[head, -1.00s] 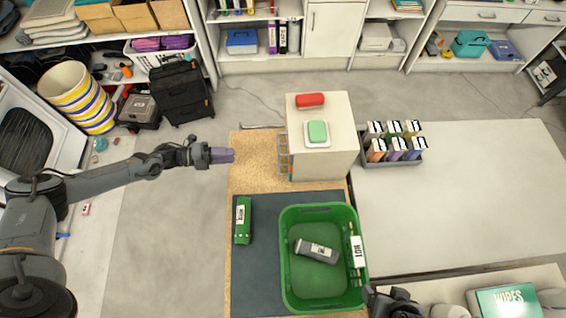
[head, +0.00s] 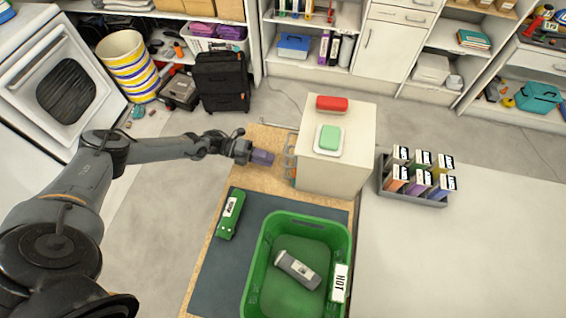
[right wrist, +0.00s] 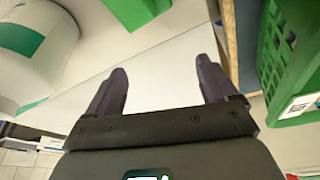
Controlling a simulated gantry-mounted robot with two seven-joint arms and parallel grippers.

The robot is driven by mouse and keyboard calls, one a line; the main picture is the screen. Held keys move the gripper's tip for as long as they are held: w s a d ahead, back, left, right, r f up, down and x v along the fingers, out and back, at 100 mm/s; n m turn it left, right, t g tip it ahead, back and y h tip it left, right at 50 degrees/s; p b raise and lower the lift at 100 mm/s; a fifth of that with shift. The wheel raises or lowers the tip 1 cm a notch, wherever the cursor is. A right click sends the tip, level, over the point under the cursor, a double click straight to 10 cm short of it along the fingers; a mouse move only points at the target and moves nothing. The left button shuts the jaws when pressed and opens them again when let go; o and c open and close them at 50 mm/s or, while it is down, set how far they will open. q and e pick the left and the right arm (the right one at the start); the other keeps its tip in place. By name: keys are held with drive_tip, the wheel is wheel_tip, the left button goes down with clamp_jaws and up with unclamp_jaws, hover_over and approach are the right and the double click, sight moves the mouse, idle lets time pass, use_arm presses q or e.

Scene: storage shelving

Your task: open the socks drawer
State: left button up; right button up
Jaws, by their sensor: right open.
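A small white drawer cabinet (head: 345,160) stands on the table, its drawer fronts (head: 290,158) facing left toward my left arm. The fronts are seen nearly edge-on with handles sticking out. No socks label is readable, so I cannot tell which drawer is the socks one. My left gripper (head: 264,158) has purple fingers and points right at the fronts, a short way left of them. Its fingers overlap in this view, so the gap between them is hidden. My right gripper (right wrist: 165,85) shows only in the right wrist view, with its fingers wide apart and nothing between them.
A red item (head: 332,103) and a green block on a white dish (head: 329,138) sit on the cabinet. A green crate (head: 252,262) and a green box (head: 230,214) are in front. A grey tray of boxes (head: 412,196) stands to the right.

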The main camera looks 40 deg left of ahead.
use_arm(q)
drive_tip(key=shift+p+x, duration=0.5)
drive_tip(key=shift+x, duration=2.65)
clamp_jaws()
